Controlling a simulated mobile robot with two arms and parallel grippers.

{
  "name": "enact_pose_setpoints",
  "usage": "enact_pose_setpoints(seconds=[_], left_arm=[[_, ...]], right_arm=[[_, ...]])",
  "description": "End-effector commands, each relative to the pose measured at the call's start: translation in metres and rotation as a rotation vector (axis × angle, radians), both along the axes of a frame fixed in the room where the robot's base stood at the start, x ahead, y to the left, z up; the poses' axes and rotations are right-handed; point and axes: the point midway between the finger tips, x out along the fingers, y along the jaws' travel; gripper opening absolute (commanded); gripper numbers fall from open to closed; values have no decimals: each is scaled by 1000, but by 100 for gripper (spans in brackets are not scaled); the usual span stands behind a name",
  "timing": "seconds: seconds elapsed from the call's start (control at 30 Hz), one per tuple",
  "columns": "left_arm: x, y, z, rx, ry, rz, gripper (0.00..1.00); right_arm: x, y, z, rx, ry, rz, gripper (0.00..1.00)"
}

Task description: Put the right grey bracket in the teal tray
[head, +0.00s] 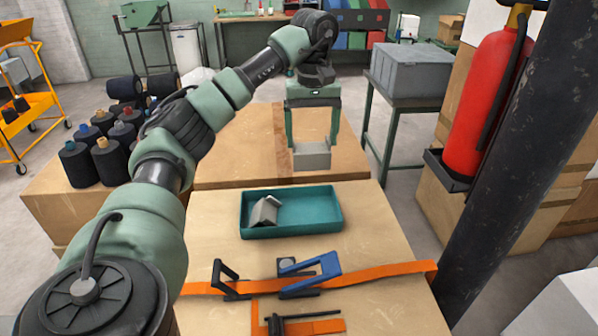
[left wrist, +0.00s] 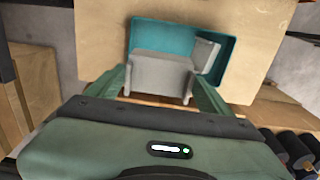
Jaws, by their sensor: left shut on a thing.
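My left gripper (head: 312,140) points down and is shut on a grey bracket (head: 312,156). It holds the bracket up in the air, and in the head view it shows just behind the teal tray's far edge. In the left wrist view the held bracket (left wrist: 160,72) sits between the fingers and covers part of the teal tray (left wrist: 148,35). The teal tray (head: 300,231) lies on the wooden table. A second grey bracket (head: 264,211) lies tilted in its left part. It also shows in the left wrist view (left wrist: 206,52). My right gripper is not in view.
An orange strap (head: 385,276) crosses the table in front of the tray, with a black clamp-like part (head: 228,280) and a blue one (head: 318,272) by it. Dark spools (head: 108,160) stand at the left. A grey crate (head: 410,72) stands at the back right.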

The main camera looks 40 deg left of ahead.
Motion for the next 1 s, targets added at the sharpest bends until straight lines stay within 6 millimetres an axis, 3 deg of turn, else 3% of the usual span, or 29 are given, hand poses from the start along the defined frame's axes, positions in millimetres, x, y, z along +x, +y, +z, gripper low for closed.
enact_pose_setpoints(seconds=[0.03,0.1,0.4,1.0], left_arm=[[-1,-1,-24,-2,7,-2,40],[-1,-1,-42,-2,7,-1,40],[-1,0,-109,0,5,1,40],[0,0,-171,0,1,1,40]], right_arm=[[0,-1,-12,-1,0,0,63],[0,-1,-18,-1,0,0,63],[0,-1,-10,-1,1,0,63],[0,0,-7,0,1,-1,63]])
